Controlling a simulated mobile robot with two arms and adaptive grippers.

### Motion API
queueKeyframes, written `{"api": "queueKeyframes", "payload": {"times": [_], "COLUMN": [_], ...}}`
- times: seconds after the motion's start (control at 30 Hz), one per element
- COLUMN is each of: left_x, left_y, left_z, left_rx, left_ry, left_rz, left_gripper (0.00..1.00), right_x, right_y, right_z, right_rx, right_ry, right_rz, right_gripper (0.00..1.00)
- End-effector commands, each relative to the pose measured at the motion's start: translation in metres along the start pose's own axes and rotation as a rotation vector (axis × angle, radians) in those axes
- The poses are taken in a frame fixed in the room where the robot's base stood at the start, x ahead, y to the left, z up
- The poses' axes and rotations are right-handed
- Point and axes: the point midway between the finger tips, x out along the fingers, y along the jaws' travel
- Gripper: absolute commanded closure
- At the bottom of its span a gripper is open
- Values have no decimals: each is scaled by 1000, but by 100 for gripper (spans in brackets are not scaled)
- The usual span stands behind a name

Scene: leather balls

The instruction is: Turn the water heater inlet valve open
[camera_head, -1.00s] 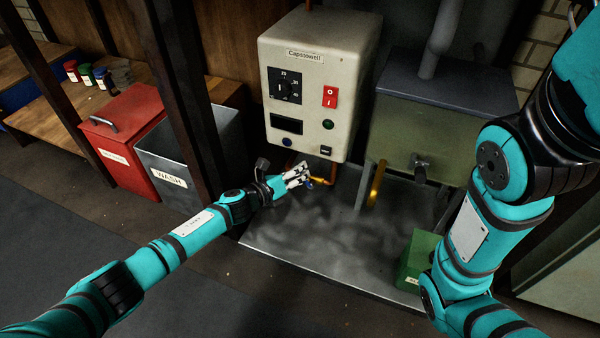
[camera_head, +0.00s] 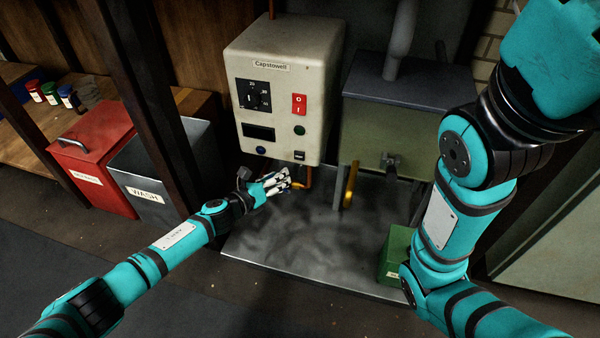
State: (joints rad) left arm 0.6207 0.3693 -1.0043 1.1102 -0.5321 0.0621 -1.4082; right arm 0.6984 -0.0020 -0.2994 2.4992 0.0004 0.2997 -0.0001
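The cream water heater (camera_head: 285,85) labelled Capstowell hangs on the back wall. It has a black dial, a red switch and small buttons on its front. A copper-coloured pipe (camera_head: 308,178) comes down from its underside. My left gripper (camera_head: 281,182) is just below the heater, with its pale fingers beside this pipe. A small dark blue patch shows at the fingers; I cannot tell if it is the inlet valve's handle. The fingers are too small and overlapped to tell open from shut, or whether they touch anything. My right gripper is out of view.
A grey-green tank (camera_head: 385,125) with a tap (camera_head: 391,162) and a yellow pipe (camera_head: 350,185) stands right of the heater. A green box (camera_head: 393,255) sits on the metal floor plate (camera_head: 300,240). Red (camera_head: 92,165) and grey WASH (camera_head: 150,190) bins and a dark post are left.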

Motion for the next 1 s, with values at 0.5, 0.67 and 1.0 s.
{"api": "queueKeyframes", "payload": {"times": [0.5,0.67,1.0], "left_x": [-44,-75,-142], "left_y": [-41,-46,-59], "left_z": [3,5,8], "left_rx": [428,426,425], "left_ry": [95,94,93], "left_rz": [175,174,174], "left_gripper": [66,66,66], "right_x": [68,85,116], "right_y": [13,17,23], "right_z": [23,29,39], "right_rx": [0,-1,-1], "right_ry": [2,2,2], "right_rz": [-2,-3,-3], "right_gripper": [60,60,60]}}
